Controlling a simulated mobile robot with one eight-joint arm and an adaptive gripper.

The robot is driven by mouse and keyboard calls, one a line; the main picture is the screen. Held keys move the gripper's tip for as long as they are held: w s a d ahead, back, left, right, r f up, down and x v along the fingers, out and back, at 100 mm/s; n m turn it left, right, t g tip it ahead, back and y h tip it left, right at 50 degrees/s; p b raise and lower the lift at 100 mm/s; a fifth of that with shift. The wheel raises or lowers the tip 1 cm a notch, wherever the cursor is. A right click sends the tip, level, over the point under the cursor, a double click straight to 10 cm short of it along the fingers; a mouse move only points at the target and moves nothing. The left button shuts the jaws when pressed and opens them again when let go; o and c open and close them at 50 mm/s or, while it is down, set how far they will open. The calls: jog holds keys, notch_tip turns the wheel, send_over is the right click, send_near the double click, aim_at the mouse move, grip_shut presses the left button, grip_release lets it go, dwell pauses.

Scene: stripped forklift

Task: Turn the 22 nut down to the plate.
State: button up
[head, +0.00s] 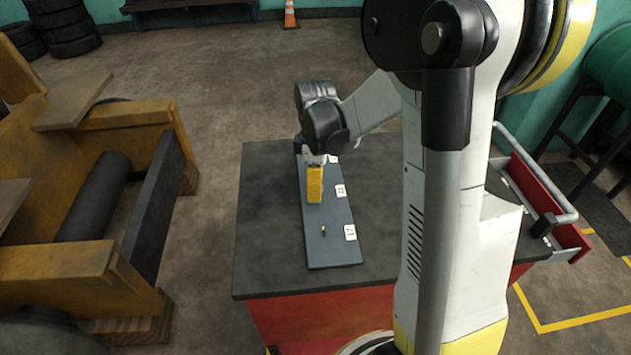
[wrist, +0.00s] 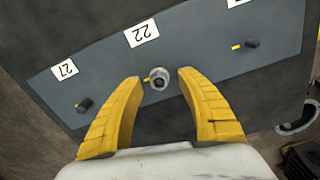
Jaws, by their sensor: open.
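The 22 nut (wrist: 163,85) is a silver ring with a dark centre, below the white 22 label (wrist: 141,33) in the wrist view. A small yellow mark shows at its left side. My gripper (wrist: 159,77) is open, with one yellow finger on each side of the nut and gaps between; how far the tips are above the plate is unclear. The grey plate (wrist: 205,60) lies beneath. In the head view my gripper (head: 314,200) points down over the plate (head: 330,250) beside the 22 label (head: 340,190) and hides the nut.
A dark stud (wrist: 84,105) stands by the 27 label (wrist: 65,70), and another stud (wrist: 251,44) stands on the other side, with a yellow mark beside it. The plate lies on a dark-topped red cart (head: 270,225). The yellow forklift body (head: 60,270) stands left.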

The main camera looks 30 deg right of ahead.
grip_shut()
jog(key=m, duration=0.4)
jog(key=shift+d+m, duration=0.1)
jog(key=shift+m, duration=0.2)
jog(key=m, duration=0.4)
jog(key=shift+w+d, duration=0.1)
jog(key=m, duration=0.7)
jog(key=shift+d+m+b, duration=0.15)
jog(key=shift+m+b, duration=0.15)
jog(key=shift+b, duration=0.05)
jog(key=shift+c, duration=1.8)
grip_release()
